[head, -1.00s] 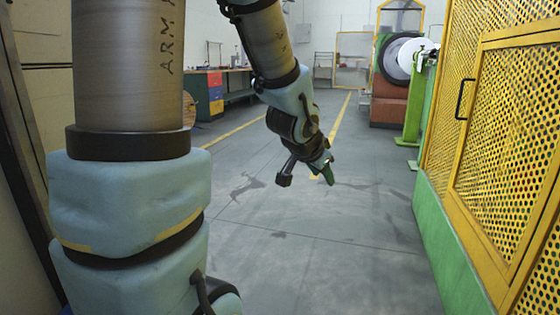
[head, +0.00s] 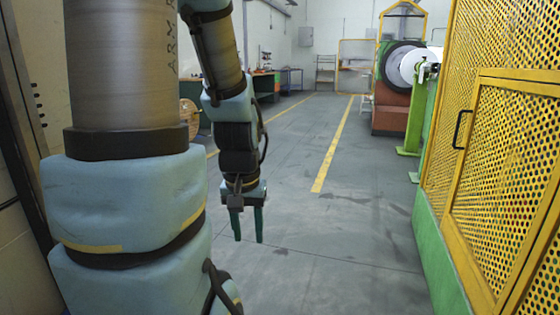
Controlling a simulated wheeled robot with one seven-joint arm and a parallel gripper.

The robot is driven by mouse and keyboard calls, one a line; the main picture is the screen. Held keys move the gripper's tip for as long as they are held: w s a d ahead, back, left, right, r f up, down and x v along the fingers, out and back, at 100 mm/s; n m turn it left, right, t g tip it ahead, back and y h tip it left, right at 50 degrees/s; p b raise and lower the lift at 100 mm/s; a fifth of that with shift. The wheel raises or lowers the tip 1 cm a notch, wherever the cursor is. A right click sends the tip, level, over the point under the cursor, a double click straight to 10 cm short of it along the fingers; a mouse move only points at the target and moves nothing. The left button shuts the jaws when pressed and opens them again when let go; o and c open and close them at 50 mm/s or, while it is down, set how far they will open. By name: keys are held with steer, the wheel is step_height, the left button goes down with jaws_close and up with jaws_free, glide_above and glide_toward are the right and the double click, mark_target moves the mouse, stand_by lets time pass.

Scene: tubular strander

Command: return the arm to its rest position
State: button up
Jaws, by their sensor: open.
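My gripper (head: 248,238) hangs at the end of my arm, left of the middle in the head view. Its two green fingers point down at the floor and stand apart, open, with nothing between them. My arm (head: 220,70) comes down from the top of the picture, with the forearm and wrist close to upright. No object touches the gripper.
A yellow perforated guard (head: 505,150) with a door and green base stands along the right. A green stand (head: 415,115) and a large white reel (head: 410,65) stand at the back right. A workbench (head: 265,85) is at the back left. The grey floor (head: 335,235) between is clear.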

step_height(320, 180, up, 20)
steer(key=p, duration=1.7)
steer(key=shift+p, duration=0.35)
steer(key=shift+r, duration=0.1)
